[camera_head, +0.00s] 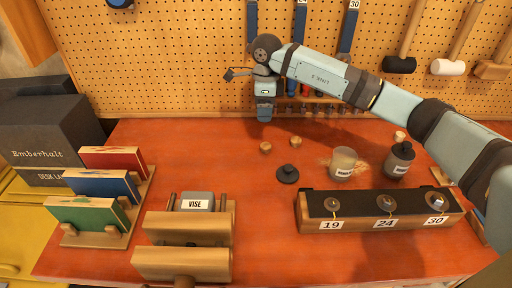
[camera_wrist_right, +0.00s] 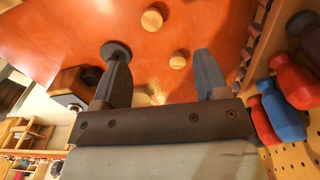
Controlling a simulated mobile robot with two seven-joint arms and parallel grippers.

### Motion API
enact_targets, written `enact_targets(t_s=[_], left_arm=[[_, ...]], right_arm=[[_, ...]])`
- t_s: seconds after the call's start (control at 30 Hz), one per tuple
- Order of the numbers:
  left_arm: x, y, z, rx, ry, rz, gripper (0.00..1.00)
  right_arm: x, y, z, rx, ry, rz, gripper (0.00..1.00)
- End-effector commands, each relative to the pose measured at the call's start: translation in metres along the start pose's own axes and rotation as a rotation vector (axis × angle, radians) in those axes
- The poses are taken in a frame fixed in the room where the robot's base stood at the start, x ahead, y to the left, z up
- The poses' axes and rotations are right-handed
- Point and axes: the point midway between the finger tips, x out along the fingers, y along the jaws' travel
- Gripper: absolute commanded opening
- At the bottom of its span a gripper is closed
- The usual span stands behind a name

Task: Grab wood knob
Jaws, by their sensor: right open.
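Two small round wood knobs stand on the red-orange tabletop: one (camera_head: 265,147) nearer and to the left, the other (camera_head: 296,141) just behind and to the right. My right gripper (camera_head: 264,114) hangs near the back of the table, behind these knobs and apart from them. In the right wrist view my right gripper (camera_wrist_right: 162,72) has its two fingers spread with no knob between them. That view shows one wood knob (camera_wrist_right: 177,60) just beyond the fingers and another wood knob (camera_wrist_right: 152,19) farther up. My left gripper is not in view.
A numbered block (camera_head: 376,224) is at front right, a vise (camera_head: 188,232) and book rack (camera_head: 100,240) at left. A pegboard (camera_head: 180,60) rises behind the table.

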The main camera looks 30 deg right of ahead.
Motion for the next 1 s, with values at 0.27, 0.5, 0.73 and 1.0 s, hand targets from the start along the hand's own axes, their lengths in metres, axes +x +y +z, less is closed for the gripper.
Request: enact_targets(t_s=[0.27, 0.5, 0.73, 1.0], left_arm=[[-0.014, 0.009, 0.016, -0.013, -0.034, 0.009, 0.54], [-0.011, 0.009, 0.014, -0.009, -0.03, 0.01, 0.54], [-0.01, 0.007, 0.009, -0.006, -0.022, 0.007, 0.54], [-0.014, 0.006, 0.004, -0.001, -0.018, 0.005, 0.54]], right_arm=[[0.041, -0.001, -0.003, 0.003, 0.011, 0.0, 0.68], [0.078, 0.0, -0.002, 0.002, 0.008, -0.001, 0.68], [0.091, 0.001, -0.002, 0.002, 0.008, -0.001, 0.68], [0.129, 0.005, -0.003, 0.001, 0.007, 0.0, 0.68]])
